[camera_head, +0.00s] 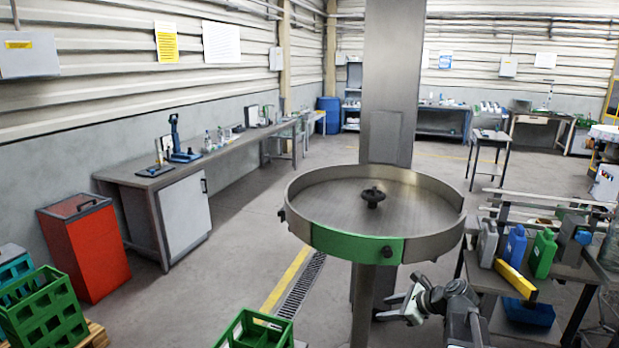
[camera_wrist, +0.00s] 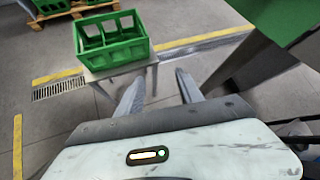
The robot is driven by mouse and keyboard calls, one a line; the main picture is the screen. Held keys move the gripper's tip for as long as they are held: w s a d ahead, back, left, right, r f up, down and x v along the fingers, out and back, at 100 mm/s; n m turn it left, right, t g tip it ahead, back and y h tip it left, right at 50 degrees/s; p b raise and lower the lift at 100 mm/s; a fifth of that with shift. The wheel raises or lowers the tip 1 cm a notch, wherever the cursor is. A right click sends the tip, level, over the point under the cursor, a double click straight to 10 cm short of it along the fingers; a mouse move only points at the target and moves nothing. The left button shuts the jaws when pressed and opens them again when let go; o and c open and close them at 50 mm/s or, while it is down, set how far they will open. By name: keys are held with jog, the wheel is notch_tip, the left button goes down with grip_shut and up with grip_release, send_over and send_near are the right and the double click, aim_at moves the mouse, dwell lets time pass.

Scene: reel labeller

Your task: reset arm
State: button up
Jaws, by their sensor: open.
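My gripper (camera_wrist: 158,86) shows in the wrist view with its two grey fingers spread apart and nothing between them. In the head view my gripper (camera_head: 390,306) is low, just below the rim of the round metal table, at the end of my folded arm. A green crate (camera_wrist: 112,42) sits on a small stand beyond the fingertips in the wrist view. It also shows at the bottom edge of the head view (camera_head: 252,330), partly cut off.
The round rotary table (camera_head: 330,205) with a green front panel stands close ahead. A bench with blue, green and grey bottles (camera_head: 515,245) is at right. A red bin (camera_head: 85,245) and green crates (camera_head: 45,310) are at left. Open floor (camera_head: 215,275) lies between.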

jog(key=s+a+f+n+g+h, duration=0.1)
jog(key=s+a+f+n+g, duration=0.15)
jog(key=s+a+n, duration=0.4)
jog(key=s+a+f+n+g+h, duration=0.1)
jog(key=a+f+n+g, duration=0.2)
jog(key=a, duration=0.6)
jog(key=s+d+f+n+g+h, duration=0.1)
jog(key=s+d+f+n+h, duration=0.2)
jog(key=n, duration=1.1)
jog(key=shift+s+d+h, duration=1)
jog(key=shift+s+d, duration=0.9)
jog(key=shift+s, duration=0.4)
jog(key=shift+g, duration=0.25)
